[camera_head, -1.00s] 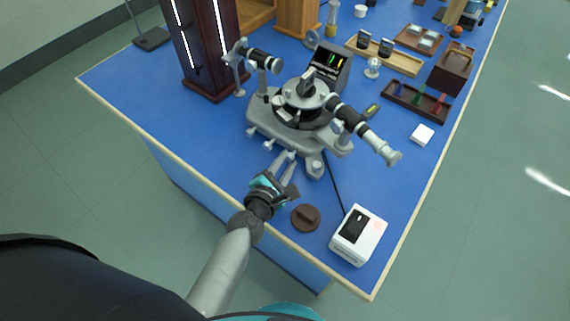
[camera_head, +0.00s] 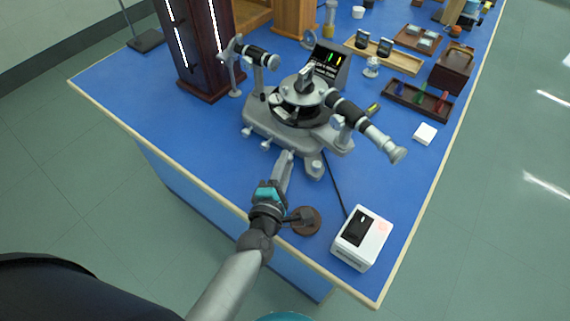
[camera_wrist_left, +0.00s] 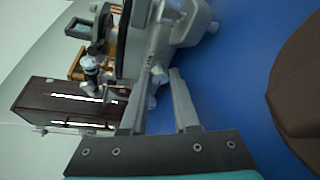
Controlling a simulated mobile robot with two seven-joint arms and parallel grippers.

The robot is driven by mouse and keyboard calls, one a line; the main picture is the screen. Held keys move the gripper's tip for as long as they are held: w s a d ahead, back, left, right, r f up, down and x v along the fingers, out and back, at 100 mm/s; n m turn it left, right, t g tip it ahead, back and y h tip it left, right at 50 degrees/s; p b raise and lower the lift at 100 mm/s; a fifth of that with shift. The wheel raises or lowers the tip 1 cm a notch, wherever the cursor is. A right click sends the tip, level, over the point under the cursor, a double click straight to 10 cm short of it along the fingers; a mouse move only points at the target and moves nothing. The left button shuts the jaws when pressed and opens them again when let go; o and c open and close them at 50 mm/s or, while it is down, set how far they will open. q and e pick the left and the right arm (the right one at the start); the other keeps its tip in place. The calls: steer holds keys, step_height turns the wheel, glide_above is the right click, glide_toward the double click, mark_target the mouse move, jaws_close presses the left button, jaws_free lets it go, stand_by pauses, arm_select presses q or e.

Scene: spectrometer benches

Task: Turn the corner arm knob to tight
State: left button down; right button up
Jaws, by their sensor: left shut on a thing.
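The grey spectrometer (camera_head: 270,125) stands on the blue bench, with small silver knobs (camera_head: 266,144) along its near edge. My left gripper (camera_head: 287,156) reaches from the near edge of the bench to the near corner of the base. It is shut on a small silver knob there, the corner arm knob (camera_wrist_left: 157,75), which shows between the fingers (camera_wrist_left: 165,76) in the left wrist view. In the head view the fingers mostly hide this knob. Its tight or loose setting cannot be read. My right gripper is not in view.
A brown round disc (camera_head: 307,221) lies beside my left wrist. A white box with a black switch (camera_head: 361,238) stands at the near right corner, its cable running to the spectrometer. A dark tall lamp cabinet (camera_head: 205,50) stands behind left. The bench's left front is clear.

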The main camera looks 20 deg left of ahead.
arm_select(q)
steer(key=c, duration=0.7)
jaws_free()
steer(key=shift+o, duration=0.2)
steer(key=s, duration=0.5)
steer(key=s+r, duration=0.1)
steer(key=s, duration=0.4)
steer(key=s+r+p, duration=0.1)
steer(key=s, duration=0.4)
steer(key=shift+d+r, duration=0.1)
steer(key=shift+d, duration=0.05)
